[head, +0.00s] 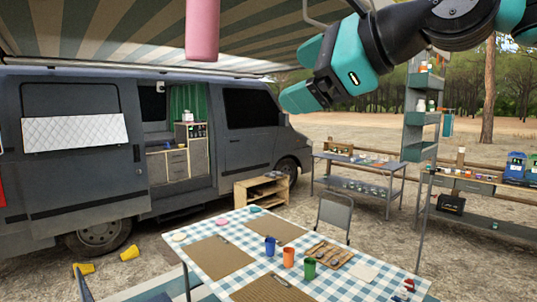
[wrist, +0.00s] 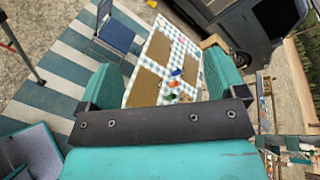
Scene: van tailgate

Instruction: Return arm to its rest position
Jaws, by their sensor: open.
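My gripper (head: 296,78) is raised high in the upper right of the head view, under the awning and well above the checked table. It also shows in the wrist view (wrist: 163,62), where its two teal fingers stand wide apart with nothing held between them. My dark arm (head: 440,25) reaches in from the top right corner. The table (head: 190,237) has a blue and white checked cloth and lies far beyond the fingers in the wrist view.
A blue cup (head: 270,246), orange cup (head: 288,257) and green cup (head: 309,268) stand on the table among brown mats. A pink cylinder (head: 202,30) hangs left of my gripper. The grey van (head: 75,175) stands behind. A shelf tower (head: 420,110) stands right.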

